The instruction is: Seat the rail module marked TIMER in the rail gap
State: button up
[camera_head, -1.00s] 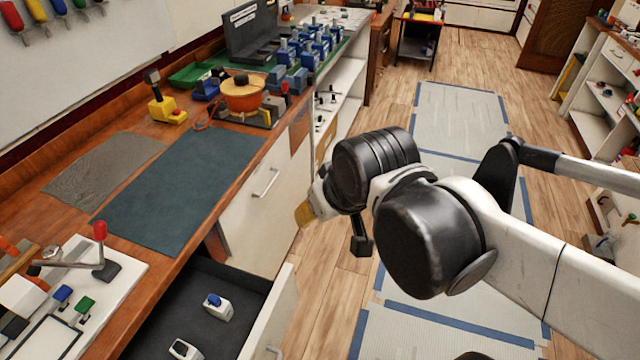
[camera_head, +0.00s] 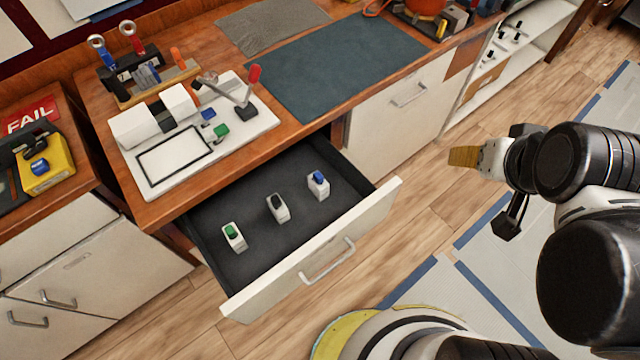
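Three small white rail modules stand apart in an open drawer: one with a green top (camera_head: 233,238), one with a black top (camera_head: 277,208) and one with a blue top (camera_head: 318,186). No TIMER marking is readable on any of them. On the bench, a white board (camera_head: 215,152) carries two white blocks, left (camera_head: 135,127) and right (camera_head: 179,103), with a dark space (camera_head: 162,119) between them that looks like the rail gap. My gripper (camera_head: 464,156) is over the floor right of the drawer, away from the modules. Its yellowish fingertips overlap, so its opening is unclear.
The open drawer (camera_head: 312,270) juts out from the bench. A lever with a red knob (camera_head: 246,90) rises from the board. A teal mat (camera_head: 330,65) lies clear beside it. A yellow box (camera_head: 45,165) and red FAIL sign (camera_head: 30,115) are at left.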

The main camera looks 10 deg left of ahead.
aim_at(159, 141)
jog(key=u, duration=1.8)
